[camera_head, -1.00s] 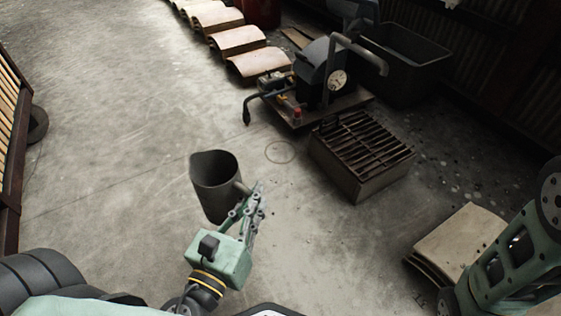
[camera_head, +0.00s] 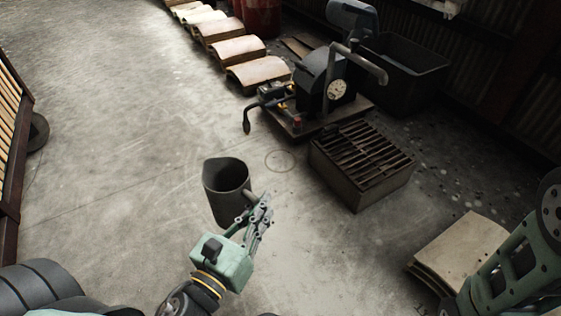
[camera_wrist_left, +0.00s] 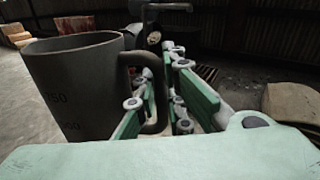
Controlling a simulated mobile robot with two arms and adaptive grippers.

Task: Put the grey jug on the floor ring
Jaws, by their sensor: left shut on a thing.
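The grey jug (camera_head: 226,190) is in my left gripper (camera_head: 262,208), in the lower middle of the head view. The gripper is shut on the jug's handle, on the jug's right side. The jug looks nearly upright, with its open top facing up. In the left wrist view the jug (camera_wrist_left: 75,85) fills the left side, and its handle (camera_wrist_left: 150,95) passes between the fingers (camera_wrist_left: 160,105). The floor ring (camera_head: 280,161) is a thin circle drawn on the concrete, up and to the right of the jug. My right gripper is out of view; only part of that arm shows.
A slatted metal box (camera_head: 362,165) stands right of the ring. Behind it is a pump with a gauge (camera_head: 325,85) on a board, its hose end hanging near the ring. Curved tiles (camera_head: 257,75) line the back. A tile stack (camera_head: 455,255) lies at lower right.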

